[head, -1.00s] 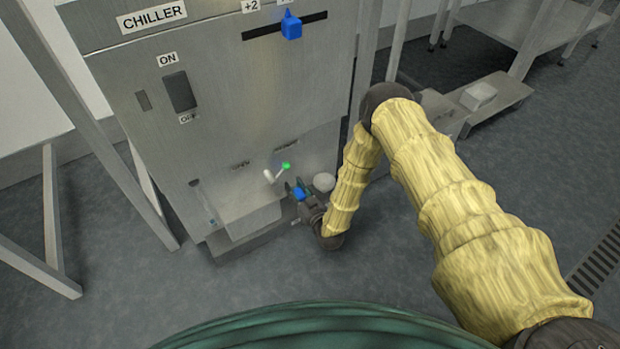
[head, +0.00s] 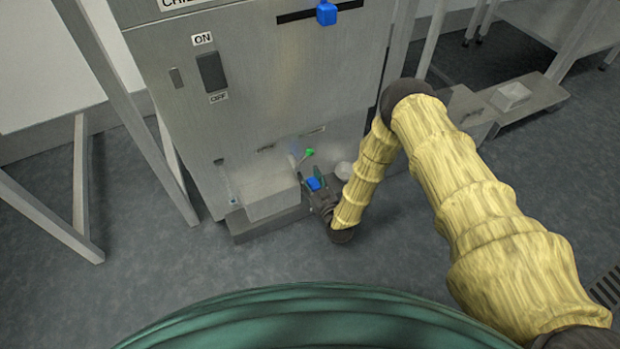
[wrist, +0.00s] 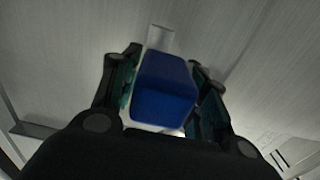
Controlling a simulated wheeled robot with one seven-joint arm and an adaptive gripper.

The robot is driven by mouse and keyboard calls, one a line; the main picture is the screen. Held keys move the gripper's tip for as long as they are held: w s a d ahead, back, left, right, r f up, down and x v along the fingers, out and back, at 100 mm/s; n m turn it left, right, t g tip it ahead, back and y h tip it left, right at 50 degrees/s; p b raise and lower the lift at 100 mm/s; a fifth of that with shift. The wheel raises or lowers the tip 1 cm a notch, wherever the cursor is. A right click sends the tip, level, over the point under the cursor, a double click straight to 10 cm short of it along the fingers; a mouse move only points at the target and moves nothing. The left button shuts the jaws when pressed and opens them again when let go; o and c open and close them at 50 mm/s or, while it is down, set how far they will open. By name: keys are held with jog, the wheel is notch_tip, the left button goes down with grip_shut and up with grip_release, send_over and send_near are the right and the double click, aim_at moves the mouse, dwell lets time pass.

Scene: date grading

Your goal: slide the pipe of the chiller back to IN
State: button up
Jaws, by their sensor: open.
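The steel chiller (head: 270,75) stands in front of me in the head view. Low on its front, a small blue block (head: 314,184) is at my gripper (head: 318,186). In the wrist view the blue block (wrist: 165,90) lies between the two teal-padded fingers of my gripper (wrist: 166,95), with a pale strip behind it. The fingers are open, one on each side; I cannot tell whether either touches it. The pipe itself is not clearly seen, and the IN mark cannot be read.
A pale lever (head: 296,163) and a green tip (head: 310,153) are just above my gripper. A box-like steel projection (head: 272,198) is to its left. A blue slider (head: 326,14) is higher up, and an ON/OFF switch (head: 212,72) is at left.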

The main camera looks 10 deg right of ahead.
jog(key=shift+a+f, duration=0.1)
jog(key=w+d+b, duration=0.3)
jog(key=d, duration=0.4)
jog(key=w+d+b, duration=0.2)
jog(key=d, duration=0.6)
jog(key=p+v, duration=0.4)
jog(key=v, duration=0.7)
jog(key=s+a+r+m+g+h+p, duration=0.2)
jog(key=s+a+r+g+p, duration=0.3)
jog(key=s+r+g+p, duration=0.4)
jog(key=shift+s+a+r+m+h+p, duration=0.25)
jog(key=shift+s+r+h+p, duration=0.55)
jog(key=shift+s+r+p, duration=3.4)
jog(key=f+p, duration=0.2)
jog(key=p, duration=0.1)
jog(key=shift+s, duration=0.25)
